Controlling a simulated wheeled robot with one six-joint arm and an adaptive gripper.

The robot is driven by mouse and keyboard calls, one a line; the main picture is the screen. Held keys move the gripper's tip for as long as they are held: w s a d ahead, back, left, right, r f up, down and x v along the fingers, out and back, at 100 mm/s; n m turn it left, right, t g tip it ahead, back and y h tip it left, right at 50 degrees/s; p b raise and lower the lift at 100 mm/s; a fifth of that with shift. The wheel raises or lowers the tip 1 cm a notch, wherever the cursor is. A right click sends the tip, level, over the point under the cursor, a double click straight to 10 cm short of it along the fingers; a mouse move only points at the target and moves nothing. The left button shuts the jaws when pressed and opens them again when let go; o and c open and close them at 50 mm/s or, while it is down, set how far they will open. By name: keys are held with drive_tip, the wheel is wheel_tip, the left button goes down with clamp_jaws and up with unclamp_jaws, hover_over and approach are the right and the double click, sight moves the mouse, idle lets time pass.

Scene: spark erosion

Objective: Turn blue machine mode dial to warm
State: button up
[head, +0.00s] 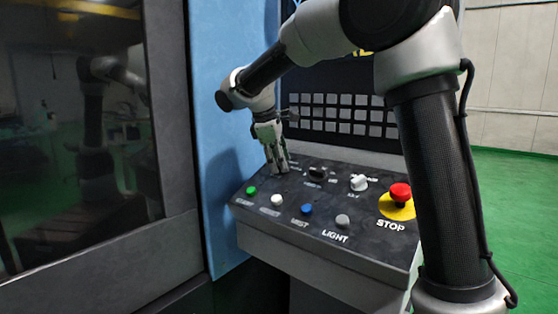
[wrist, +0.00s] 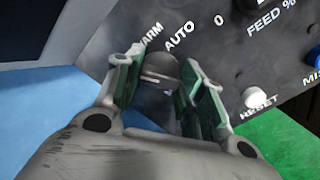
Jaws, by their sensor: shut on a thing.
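The mode dial (wrist: 160,68) is a dark round knob on the black control panel of the blue machine. In the wrist view it sits between the green-padded fingers of my gripper (wrist: 162,75), which are shut on it. The white label ending in "ARM" (wrist: 152,33) is partly hidden, beside "AUTO" (wrist: 179,37) and "0" (wrist: 219,20). I cannot make out a pointer on the dial, so its setting is unclear. In the head view my gripper (head: 277,165) points down at the panel's back left and hides the dial.
The panel (head: 325,250) carries a dark feed knob (head: 318,173), a white knob (head: 358,182), and a red stop button (head: 401,193). Green (head: 251,190), white (head: 278,200), blue (head: 307,210) and grey (head: 342,221) buttons line the front. A keypad (head: 340,115) rises behind.

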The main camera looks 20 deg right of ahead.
drive_tip(key=m, duration=0.5)
drive_tip(key=shift+m, duration=2.6)
drive_tip(key=shift+a, duration=0.1)
drive_tip(key=o, duration=1)
drive_tip(key=v, duration=1.2)
drive_tip(key=shift+s, duration=0.1)
drive_tip(key=shift+f, duration=0.1)
